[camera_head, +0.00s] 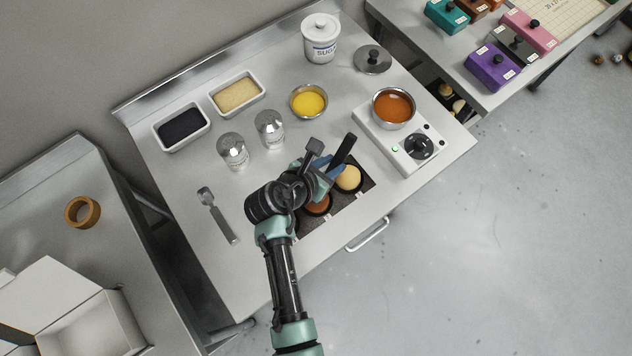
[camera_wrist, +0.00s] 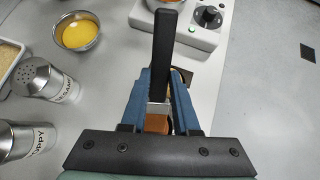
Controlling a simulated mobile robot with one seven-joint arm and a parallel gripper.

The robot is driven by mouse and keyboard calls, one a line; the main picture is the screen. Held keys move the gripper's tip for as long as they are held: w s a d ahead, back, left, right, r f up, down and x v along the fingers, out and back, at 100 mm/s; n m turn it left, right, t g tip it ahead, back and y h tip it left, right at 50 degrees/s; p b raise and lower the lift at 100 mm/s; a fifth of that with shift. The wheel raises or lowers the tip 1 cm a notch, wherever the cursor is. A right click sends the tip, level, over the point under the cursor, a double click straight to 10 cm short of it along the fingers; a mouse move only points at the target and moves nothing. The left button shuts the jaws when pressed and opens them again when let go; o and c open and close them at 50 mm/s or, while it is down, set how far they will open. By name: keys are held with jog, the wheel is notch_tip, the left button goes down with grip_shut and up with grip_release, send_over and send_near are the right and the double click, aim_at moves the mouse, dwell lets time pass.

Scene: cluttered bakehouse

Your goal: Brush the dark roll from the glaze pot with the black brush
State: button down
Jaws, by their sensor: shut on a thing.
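My gripper (camera_head: 326,168) is shut on the black brush (camera_head: 344,149), whose dark handle sticks up past the fingers. The brush (camera_wrist: 166,50) stands between the blue fingers in the wrist view, with a pale metal band low between them. A brown patch lies below the band; I cannot tell bristles from roll. The dark roll (camera_head: 319,205) sits on a dark tray (camera_head: 347,208), partly hidden by my arm, and a pale roll (camera_head: 349,178) sits beside it. The gripper is over the tray; contact with a roll cannot be seen. The glaze pot (camera_head: 393,107) holds amber glaze on a white warmer (camera_head: 408,146).
A yellow-filled bowl (camera_head: 309,101), two shakers (camera_head: 233,151), seed dishes (camera_head: 182,127) and a sugar jar (camera_head: 320,39) stand behind the tray. A steel lid (camera_head: 373,59) lies behind the pot. A grey-handled tool (camera_head: 218,215) lies left of my arm, with bare tabletop around it.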

jog(key=shift+s+d, duration=0.3)
jog(key=shift+w+a, duration=0.1)
jog(key=shift+p, duration=0.7)
dwell(0.4)
